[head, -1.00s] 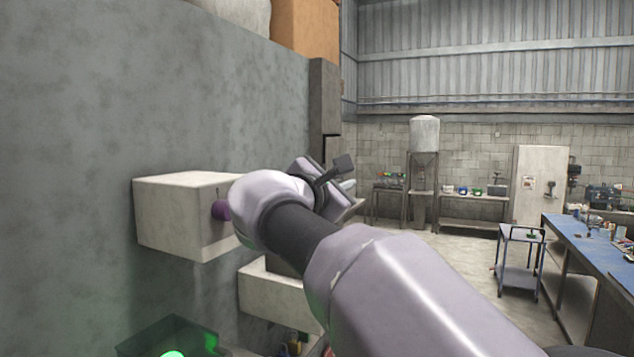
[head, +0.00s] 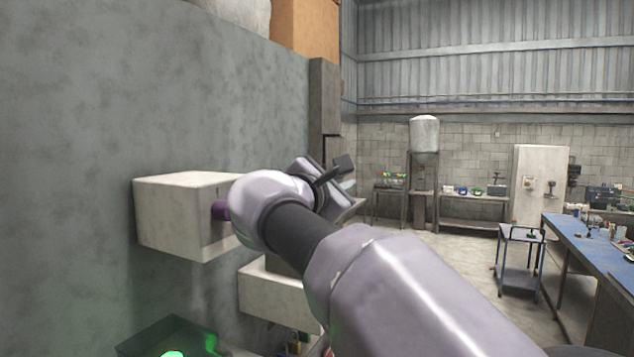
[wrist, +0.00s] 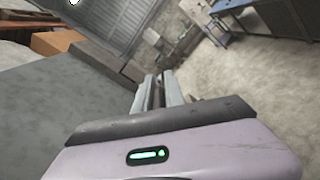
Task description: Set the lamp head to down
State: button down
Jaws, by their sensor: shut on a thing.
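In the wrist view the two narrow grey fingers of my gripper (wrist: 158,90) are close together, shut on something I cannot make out. In the head view my gripper (head: 335,200) is past the round wrist joint, and its fingertips are mostly hidden. I cannot pick out a lamp head with certainty. A short purple part (head: 221,210) sticks out of the face of a white box (head: 178,215) on the grey wall, just left of my wrist joint. Its right end is partly hidden by the joint.
The grey wall (head: 90,120) runs close along the left. A second pale box (head: 275,292) sits lower, and a dark tray (head: 150,340) with a green glow is at the bottom left. A blue bench (head: 590,250) and a cart (head: 520,265) stand right; the floor (head: 445,260) between is clear.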

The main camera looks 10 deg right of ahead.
notch_tip(320, 180, down, 11)
jog(key=s+d+m+b, duration=0.1)
jog(key=d+m+b, duration=0.1)
jog(key=m+b, duration=0.8)
jog(key=shift+s+d+m+b, duration=0.2)
jog(key=shift+s+m+b, duration=0.15)
jog(key=shift+b, duration=3.8)
jog(key=c, duration=1.5)
grip_release()
jog(key=shift+a, duration=0.1)
jog(key=shift+o, duration=0.2)
